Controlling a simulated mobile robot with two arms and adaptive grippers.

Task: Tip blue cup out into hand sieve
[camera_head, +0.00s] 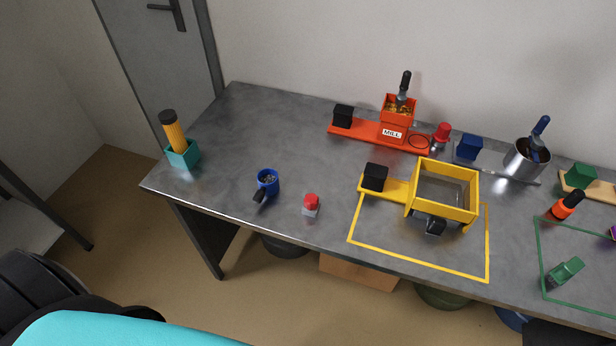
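The blue cup (273,187) stands upright near the front left of the grey table. Its black handle points toward the front edge, and greyish contents show inside. A square yellow box-like frame (472,201) with a grey inside stands right of the middle, and I take it to be the hand sieve. A yellow arm with a black block (375,177) joins its left side. A dark piece (435,226) shows at its front. What lies under it is mostly hidden. Neither of my grippers is in view.
A small red-capped item (311,204) stands between cup and sieve. Behind are the red mill (397,112) and a metal pot (524,160). A teal holder (183,154) stands far left. The table's left middle is clear.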

